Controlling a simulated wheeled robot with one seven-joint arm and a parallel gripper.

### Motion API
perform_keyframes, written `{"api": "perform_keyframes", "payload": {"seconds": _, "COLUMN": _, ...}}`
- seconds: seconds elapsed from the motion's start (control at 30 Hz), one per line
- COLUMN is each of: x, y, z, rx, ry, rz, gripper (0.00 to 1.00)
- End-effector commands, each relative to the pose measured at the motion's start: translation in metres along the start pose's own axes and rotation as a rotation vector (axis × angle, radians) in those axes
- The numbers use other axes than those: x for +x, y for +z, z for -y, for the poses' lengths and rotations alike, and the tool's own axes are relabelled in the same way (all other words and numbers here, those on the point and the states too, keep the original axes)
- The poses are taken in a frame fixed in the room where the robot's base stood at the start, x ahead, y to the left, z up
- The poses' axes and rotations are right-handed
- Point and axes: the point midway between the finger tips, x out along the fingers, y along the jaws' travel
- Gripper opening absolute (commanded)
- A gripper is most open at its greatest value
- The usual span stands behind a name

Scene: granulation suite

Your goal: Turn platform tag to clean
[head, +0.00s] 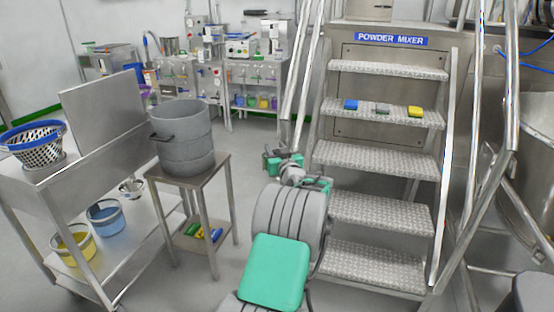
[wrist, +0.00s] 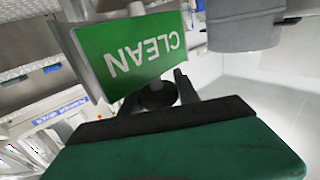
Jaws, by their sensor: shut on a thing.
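The platform tag (wrist: 128,55) is a green plate with the white word CLEAN, which reads tilted and upside down in the wrist view. A dark round piece (wrist: 157,94) sits at the tag's edge, between my fingers. My gripper (wrist: 160,97) is shut there, on the tag's edge or this piece; the exact contact is partly hidden. In the head view my gripper (head: 284,161) is just left of the steps, and I cannot make out the tag's lettering there.
Metal steps (head: 375,160) under a POWDER MIXER sign (head: 393,39) stand right of my arm, with blue, grey and yellow blocks on one tread. A small table (head: 187,175) with a grey drum (head: 181,137) stands to the left. Open floor lies between.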

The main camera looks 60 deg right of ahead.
Motion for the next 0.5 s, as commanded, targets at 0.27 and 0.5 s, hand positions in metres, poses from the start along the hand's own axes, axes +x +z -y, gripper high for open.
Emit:
{"api": "perform_keyframes", "payload": {"seconds": 0.27, "x": 0.0005, "y": 0.0045, "z": 0.0024, "rx": -0.003, "ry": -0.140, "rz": 0.000, "gripper": 0.00}}
{"api": "perform_keyframes", "payload": {"seconds": 0.5, "x": 0.0005, "y": 0.0011, "z": 0.0047, "rx": -0.001, "ry": -0.190, "rz": 0.001, "gripper": 0.00}}
